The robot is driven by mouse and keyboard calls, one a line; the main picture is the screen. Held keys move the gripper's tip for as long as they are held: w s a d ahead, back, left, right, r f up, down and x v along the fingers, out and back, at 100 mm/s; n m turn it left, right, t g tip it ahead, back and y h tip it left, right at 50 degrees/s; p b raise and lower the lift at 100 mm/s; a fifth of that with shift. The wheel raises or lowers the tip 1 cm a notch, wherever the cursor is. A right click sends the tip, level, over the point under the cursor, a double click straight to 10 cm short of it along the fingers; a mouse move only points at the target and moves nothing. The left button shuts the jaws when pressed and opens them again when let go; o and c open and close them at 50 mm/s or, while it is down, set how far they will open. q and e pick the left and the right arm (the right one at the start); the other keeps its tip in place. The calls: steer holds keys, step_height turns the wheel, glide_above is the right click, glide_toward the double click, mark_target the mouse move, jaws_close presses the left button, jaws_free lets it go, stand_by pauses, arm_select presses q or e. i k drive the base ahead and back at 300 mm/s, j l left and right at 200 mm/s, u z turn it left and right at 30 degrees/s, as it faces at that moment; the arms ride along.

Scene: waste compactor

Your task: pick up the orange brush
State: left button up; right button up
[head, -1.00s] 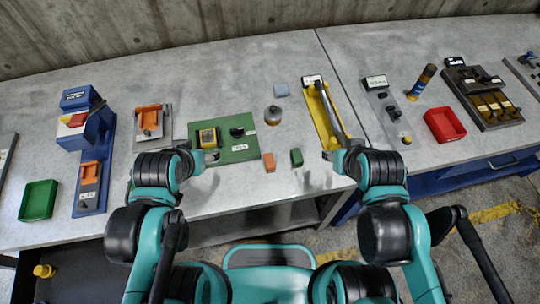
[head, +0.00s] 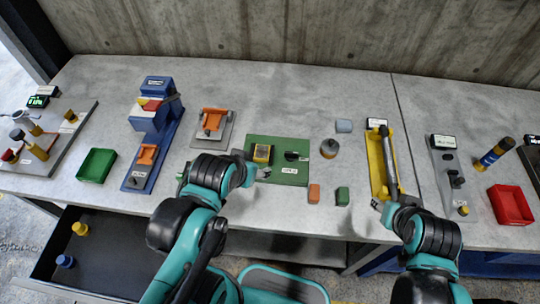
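No shape is clearly a brush. A small orange block (head: 314,193) lies on the table in front of the green board. Other orange parts are a piece on a grey plate (head: 212,120) and a piece on the foot of the blue machine (head: 147,154). My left gripper (head: 262,173) is over the front left of the green board, left of the small orange block and apart from it. My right gripper (head: 380,206) is at the front end of the yellow tray. Both look empty, but the fingers are too small to tell open from shut.
A green block (head: 342,196) lies right of the orange block. The yellow tray (head: 377,178) holds a long grey bar. A green bin (head: 97,165) and red bin (head: 510,205) stand left and right. An open drawer (head: 110,255) juts out front left.

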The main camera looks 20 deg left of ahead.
mark_target(315, 189)
steer(key=k+l+u, duration=0.1)
steer(key=l+u, duration=0.15)
steer(key=u, duration=0.2)
steer(key=k+l+u, duration=0.15)
steer(key=u, duration=0.3)
